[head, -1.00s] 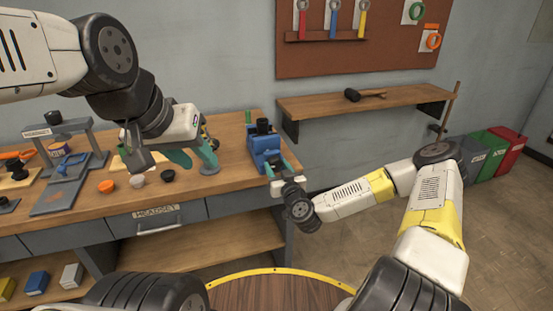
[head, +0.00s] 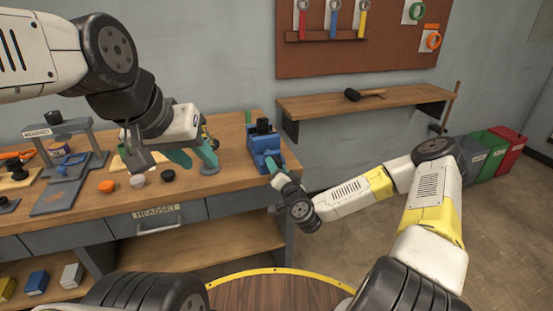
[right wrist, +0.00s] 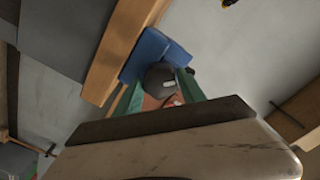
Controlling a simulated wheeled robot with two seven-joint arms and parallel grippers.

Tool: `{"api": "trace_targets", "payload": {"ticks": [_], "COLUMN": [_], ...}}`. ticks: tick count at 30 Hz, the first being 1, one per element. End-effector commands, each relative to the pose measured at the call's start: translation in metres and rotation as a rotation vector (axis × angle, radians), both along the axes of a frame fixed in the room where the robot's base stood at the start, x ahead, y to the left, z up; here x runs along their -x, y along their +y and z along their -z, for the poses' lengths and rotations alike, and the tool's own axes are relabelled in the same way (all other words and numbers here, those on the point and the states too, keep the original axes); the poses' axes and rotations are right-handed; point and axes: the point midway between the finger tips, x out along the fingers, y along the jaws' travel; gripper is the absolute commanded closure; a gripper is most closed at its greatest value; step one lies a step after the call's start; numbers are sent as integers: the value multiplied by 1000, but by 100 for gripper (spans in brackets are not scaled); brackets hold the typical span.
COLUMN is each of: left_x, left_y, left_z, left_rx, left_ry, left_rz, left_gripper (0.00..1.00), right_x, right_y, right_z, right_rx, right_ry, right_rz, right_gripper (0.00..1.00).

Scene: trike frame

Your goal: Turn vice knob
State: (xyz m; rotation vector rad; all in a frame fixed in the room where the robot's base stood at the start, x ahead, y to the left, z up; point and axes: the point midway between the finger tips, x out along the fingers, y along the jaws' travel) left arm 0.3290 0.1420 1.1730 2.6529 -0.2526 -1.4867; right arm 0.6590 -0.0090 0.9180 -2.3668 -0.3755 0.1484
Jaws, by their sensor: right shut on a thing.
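The blue vice (head: 264,146) is at the right end of the workbench, with a dark round part on top. It also shows in the right wrist view (right wrist: 150,52). My right gripper (head: 273,166) is at the vice's front, its wrist reaching in from the lower right. In the right wrist view, its green fingers lie on either side of the dark round knob (right wrist: 160,76) and are shut on it. The knob is hidden by the gripper in the head view. My left gripper (head: 195,158) hangs over the bench left of the vice, its green fingers spread and empty.
The wooden workbench (head: 235,185) holds a grey press frame (head: 60,135), an orange cap (head: 107,186) and other small parts to the left. A wall shelf (head: 335,104) with a mallet is behind right. Bins (head: 495,150) stand at far right; floor between is clear.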

Motion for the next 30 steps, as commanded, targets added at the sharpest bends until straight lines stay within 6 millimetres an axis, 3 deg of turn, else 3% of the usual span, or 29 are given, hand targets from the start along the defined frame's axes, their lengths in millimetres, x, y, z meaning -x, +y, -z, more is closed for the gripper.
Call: {"api": "trace_targets", "payload": {"ticks": [18,30], "left_x": [0,0], "left_y": [0,0], "left_z": [0,0], "left_rx": [0,0], "left_ry": [0,0], "left_rz": [0,0], "left_gripper": [64,64], "right_x": [0,0], "right_y": [-1,-1], "right_z": [0,0], "right_rx": [-537,-739], "right_ry": [173,239], "right_rz": [4,3], "right_gripper": [93,93]}}
